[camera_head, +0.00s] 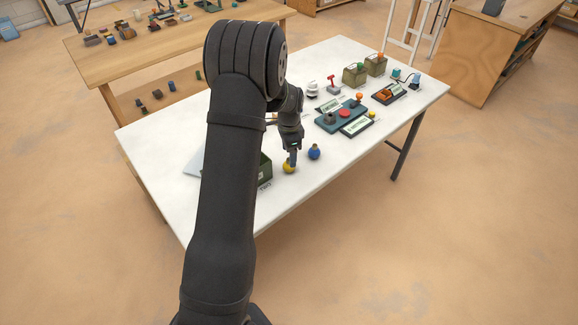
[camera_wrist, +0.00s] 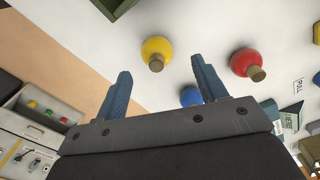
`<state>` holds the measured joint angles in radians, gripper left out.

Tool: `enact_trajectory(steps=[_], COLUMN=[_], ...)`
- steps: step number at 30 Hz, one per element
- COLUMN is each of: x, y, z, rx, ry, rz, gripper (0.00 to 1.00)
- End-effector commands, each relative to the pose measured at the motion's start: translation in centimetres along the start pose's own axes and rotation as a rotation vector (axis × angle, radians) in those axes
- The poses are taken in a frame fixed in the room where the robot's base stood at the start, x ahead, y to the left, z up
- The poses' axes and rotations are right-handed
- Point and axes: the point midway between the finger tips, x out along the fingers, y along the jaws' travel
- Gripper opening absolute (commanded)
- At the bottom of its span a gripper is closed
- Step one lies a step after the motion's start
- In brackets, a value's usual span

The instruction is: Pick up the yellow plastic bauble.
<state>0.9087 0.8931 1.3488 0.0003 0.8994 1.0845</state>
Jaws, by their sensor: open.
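The yellow bauble (camera_head: 288,168) rests on the white table, just below my gripper (camera_head: 291,158) in the head view. In the wrist view the yellow bauble (camera_wrist: 156,48), with a brown cap, appears beyond the gap between the two blue-grey fingers of my gripper (camera_wrist: 163,82). The fingers are apart and nothing is between them. The head view does not show clearly whether a finger touches the bauble.
A blue bauble (camera_head: 314,152) lies close by, partly hidden by a finger in the wrist view. A red bauble (camera_wrist: 244,61) shows there too. A dark green box (camera_head: 265,170) stands left of the yellow bauble. The white table's (camera_head: 330,175) near side is clear.

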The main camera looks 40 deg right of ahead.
Motion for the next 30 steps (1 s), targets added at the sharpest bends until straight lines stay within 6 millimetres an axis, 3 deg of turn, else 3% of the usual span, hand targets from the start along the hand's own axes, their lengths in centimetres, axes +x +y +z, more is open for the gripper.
enact_trajectory(steps=[5, 13, 20, 21, 28, 30], x=[1.1, 5.0, 5.3, 5.3, 5.3, 5.3], y=[0.2, 0.4, 0.4, 0.4, 0.4, 0.4], z=[0.1, 0.2, 0.1, 0.2, 0.2, 0.2], rx=[0.000, 0.000, 0.000, 0.000, 0.000, 0.000], ry=[-0.001, -0.001, 0.000, 0.000, 0.000, 0.000], rz=[0.002, 0.002, 0.000, 0.000, 0.000, 0.000], gripper=[0.65, 0.65, 0.65, 0.63, 0.18, 0.18])
